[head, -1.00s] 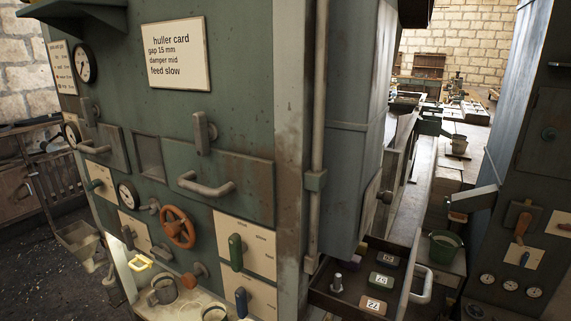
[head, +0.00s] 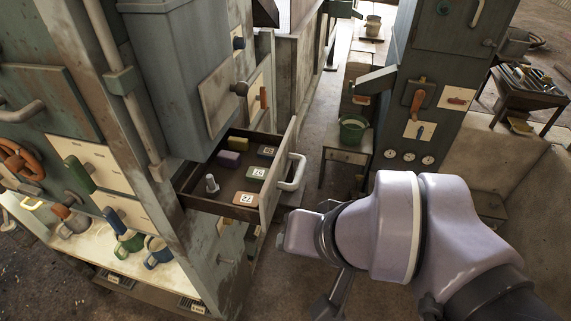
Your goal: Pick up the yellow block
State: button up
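The yellow block (head: 238,144) lies at the back of an open drawer (head: 196,204) in the green machine. A purple block (head: 228,159) lies just in front of it. My arm (head: 395,225) reaches in from the lower right, with its near end to the right of the drawer and apart from it. A dark grey part (head: 340,295) below the arm may belong to my gripper. The fingertips do not show clearly, and I cannot see whether they are open or shut.
The drawer also holds a blue numbered block (head: 267,152), a green one (head: 256,173), an orange one (head: 246,198) and an upright metal bolt (head: 212,184). Its front has a white handle (head: 293,171). A green bucket (head: 352,130) stands on a bench behind. Mugs (head: 158,252) stand on a lower shelf.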

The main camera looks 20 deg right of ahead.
aim_at(234, 143)
jog(key=i+l+u, duration=0.25)
jog(key=l+u, duration=0.15)
jog(key=i+l+u, duration=0.15)
jog(key=l+u, duration=0.25)
jog(key=i+l+u, duration=0.1)
jog(key=l+u, duration=0.3)
jog(key=l, duration=0.15)
jog(key=l+u, duration=0.4)
jog(key=l, duration=0.15)
jog(key=l+u, duration=0.4)
jog(key=l, duration=0.15)
